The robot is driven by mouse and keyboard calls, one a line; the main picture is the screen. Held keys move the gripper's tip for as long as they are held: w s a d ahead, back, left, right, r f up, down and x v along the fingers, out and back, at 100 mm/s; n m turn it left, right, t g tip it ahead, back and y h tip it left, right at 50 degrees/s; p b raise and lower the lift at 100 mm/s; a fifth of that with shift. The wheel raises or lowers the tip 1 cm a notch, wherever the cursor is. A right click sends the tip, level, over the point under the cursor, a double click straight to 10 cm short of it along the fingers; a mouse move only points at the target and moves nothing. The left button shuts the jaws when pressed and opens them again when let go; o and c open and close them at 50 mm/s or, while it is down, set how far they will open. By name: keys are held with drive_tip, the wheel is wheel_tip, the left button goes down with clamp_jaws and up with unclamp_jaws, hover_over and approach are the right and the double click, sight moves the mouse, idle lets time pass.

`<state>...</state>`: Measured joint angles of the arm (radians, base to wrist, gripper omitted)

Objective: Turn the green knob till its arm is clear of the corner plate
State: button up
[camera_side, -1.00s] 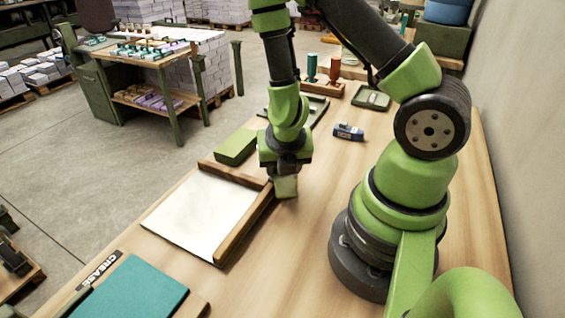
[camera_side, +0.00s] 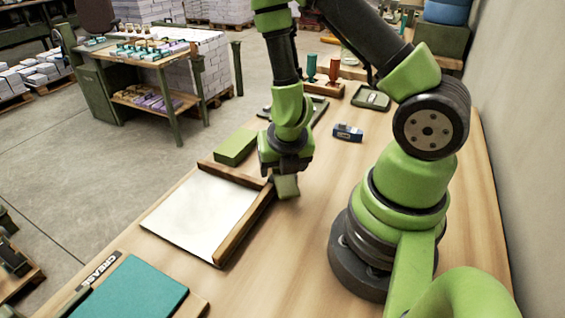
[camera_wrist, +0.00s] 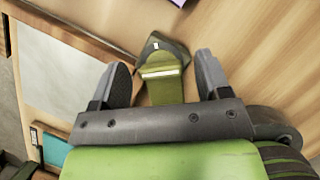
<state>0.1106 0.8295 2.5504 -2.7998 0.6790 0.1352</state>
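In the wrist view, an olive-green knob (camera_wrist: 160,86) with a white stripe lies between the two grey fingers of my gripper (camera_wrist: 163,63). The fingers are apart, with gaps visible on both sides of the knob. A darker, angular end with a small white mark sits just beyond the stripe; I cannot tell whether it is the knob's arm or the corner plate.
White sheets (camera_side: 203,214) lie against the wooden frame. A green block (camera_side: 235,147) is at its far edge, a blue object (camera_side: 348,132) beyond to the right. A teal pad (camera_side: 130,289) lies at the front left. The tabletop (camera_side: 310,235) right of the frame is clear.

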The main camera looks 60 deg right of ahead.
idle(0.4)
drive_tip(key=m+g, duration=0.1)
drive_tip(key=m, duration=0.2)
drive_tip(key=shift+w+m+h, duration=0.1)
drive_tip(key=shift+m+h, duration=0.3)
drive_tip(key=m+g, duration=0.2)
drive_tip(key=m, duration=0.4)
drive_tip(key=m+g, duration=0.1)
drive_tip(key=m, duration=0.1)
drive_tip(key=shift+w+m+g, duration=0.1)
drive_tip(key=shift+m+g, duration=0.2)
drive_tip(key=m+g+y, duration=0.1)
drive_tip(key=m, duration=0.2)
drive_tip(key=shift+w+m, duration=0.1)
drive_tip(key=shift+m, duration=0.2)
drive_tip(key=v, duration=1)
drive_tip(key=s+a+r+m+t+y, duration=0.2)
drive_tip(key=s+r+m+t, duration=0.3)
drive_tip(key=r, duration=0.3)
drive_tip(key=s+a+r+m+t+y, duration=0.3)
drive_tip(key=s+a+r+m+t, duration=0.1)
drive_tip(key=r+m, duration=0.4)
drive_tip(key=shift+s+a+r+m+t, duration=0.3)
drive_tip(key=shift+s+a+r+t, duration=0.15)
drive_tip(key=shift+s, duration=0.45)
